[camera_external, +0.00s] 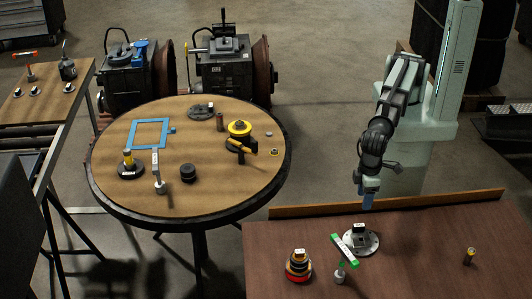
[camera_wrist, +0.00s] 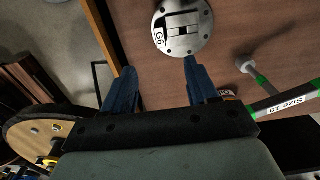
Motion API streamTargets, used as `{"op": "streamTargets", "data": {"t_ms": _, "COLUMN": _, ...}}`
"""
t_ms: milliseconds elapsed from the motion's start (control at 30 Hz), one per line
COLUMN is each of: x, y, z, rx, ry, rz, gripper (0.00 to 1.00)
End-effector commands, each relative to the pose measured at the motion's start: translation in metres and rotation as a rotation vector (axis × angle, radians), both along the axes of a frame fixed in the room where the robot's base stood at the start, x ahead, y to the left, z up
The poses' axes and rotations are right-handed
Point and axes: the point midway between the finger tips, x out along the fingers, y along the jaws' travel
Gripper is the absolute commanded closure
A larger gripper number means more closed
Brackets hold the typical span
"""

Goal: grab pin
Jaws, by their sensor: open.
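My gripper (camera_external: 367,201) hangs above the back edge of the brown table, behind the objects on it. In the wrist view its two blue fingers (camera_wrist: 159,68) are spread apart with nothing between them. Which object is the pin is not clear. A small upright cylinder with a yellowish top (camera_external: 469,257) stands alone at the right of the brown table, well away from my gripper. A short brown cylinder (camera_external: 220,122) stands on the round table. A round metal plate (camera_wrist: 182,45) marked G6 lies beyond the fingertips; it also shows in the external view (camera_external: 370,243).
A small grey-headed part (camera_external: 340,276) and a stack of coloured rings (camera_external: 298,266) stand nearby. A raised wooden edge (camera_external: 400,202) runs along the table's back. The brown table's right half is mostly clear.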

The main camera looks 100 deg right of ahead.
Motion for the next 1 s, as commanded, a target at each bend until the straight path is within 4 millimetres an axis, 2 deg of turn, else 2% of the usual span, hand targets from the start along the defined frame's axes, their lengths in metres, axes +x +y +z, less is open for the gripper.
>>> {"op": "streamTargets", "data": {"t_ms": 167, "x": 0.019, "y": -0.007, "z": 0.0, "rx": 0.0, "ry": 0.0, "rz": -0.045, "gripper": 0.42}}
{"op": "streamTargets", "data": {"t_ms": 367, "x": 0.086, "y": -0.038, "z": 0.002, "rx": 0.0, "ry": 0.001, "rz": -0.21, "gripper": 0.42}}
{"op": "streamTargets", "data": {"t_ms": 667, "x": 0.193, "y": -0.112, "z": 0.005, "rx": -0.001, "ry": 0.0, "rz": -0.499, "gripper": 0.42}}
{"op": "streamTargets", "data": {"t_ms": 867, "x": 0.256, "y": -0.172, "z": 0.006, "rx": -0.001, "ry": 0.001, "rz": -0.69, "gripper": 0.42}}
{"op": "streamTargets", "data": {"t_ms": 1000, "x": 0.297, "y": -0.22, "z": 0.008, "rx": -0.001, "ry": 0.001, "rz": -0.825, "gripper": 0.42}}
